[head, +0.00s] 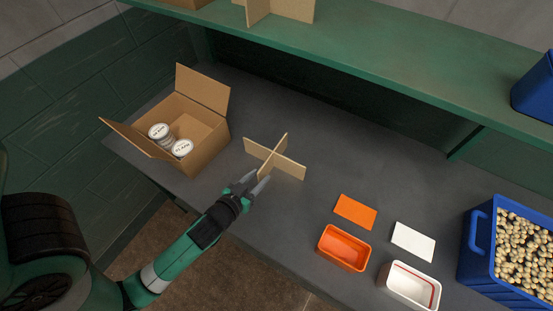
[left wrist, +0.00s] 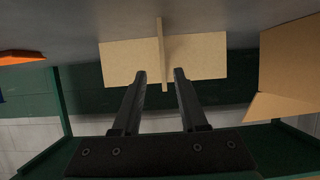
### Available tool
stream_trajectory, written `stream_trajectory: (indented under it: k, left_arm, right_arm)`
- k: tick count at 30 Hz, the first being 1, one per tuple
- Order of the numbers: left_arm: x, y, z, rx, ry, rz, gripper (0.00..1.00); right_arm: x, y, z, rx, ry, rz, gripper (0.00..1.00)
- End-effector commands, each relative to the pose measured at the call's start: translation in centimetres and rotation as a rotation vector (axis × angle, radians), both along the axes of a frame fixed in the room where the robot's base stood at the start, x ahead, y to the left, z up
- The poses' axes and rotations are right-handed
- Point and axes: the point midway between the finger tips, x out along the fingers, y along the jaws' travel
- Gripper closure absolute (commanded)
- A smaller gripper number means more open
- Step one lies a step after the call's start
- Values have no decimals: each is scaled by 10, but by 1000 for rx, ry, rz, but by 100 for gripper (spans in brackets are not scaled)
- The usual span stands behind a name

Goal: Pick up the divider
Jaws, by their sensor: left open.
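The divider (head: 286,166), two tan cardboard panels crossed in an X, stands upright on the grey table beside the open box. My left gripper (head: 257,184) is open at the divider's near end. In the left wrist view the divider (left wrist: 200,55) lies ahead of the open fingers (left wrist: 160,75). The edge of one panel shows between the two fingertips, with gaps on both sides. I cannot tell whether a finger touches it. My right gripper is in neither view.
An open cardboard box (head: 202,127) with white-lidded cans (head: 182,148) stands left of the divider. An orange tray (head: 343,248), a white tray (head: 410,285) and a blue bin (head: 478,238) are at right. A green shelf (head: 400,50) overhangs the back, holding another divider (head: 290,8).

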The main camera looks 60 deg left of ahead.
Motion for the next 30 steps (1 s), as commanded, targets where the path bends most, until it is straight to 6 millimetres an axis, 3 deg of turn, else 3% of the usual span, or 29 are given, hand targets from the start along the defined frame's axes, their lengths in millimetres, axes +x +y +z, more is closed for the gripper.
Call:
stream_trajectory:
  k: [3, 10, 18, 25, 26, 30]
  left_arm:
    - [12, 8, -6, 1, -1, 0, 57]
    - [19, 15, -10, 1, -1, 1, 57]
    - [48, 40, -26, 0, -1, -2, 57]
    - [50, 41, -27, 0, 0, -2, 57]
    - [50, 41, -27, 0, 0, -2, 59]
    - [50, 41, -27, 0, 0, -2, 84]
  right_arm:
    - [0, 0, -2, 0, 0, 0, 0]
    - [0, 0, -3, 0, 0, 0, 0]
    - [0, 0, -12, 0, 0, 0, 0]
    - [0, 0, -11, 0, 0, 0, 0]
    - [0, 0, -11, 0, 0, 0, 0]
    - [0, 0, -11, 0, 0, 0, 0]
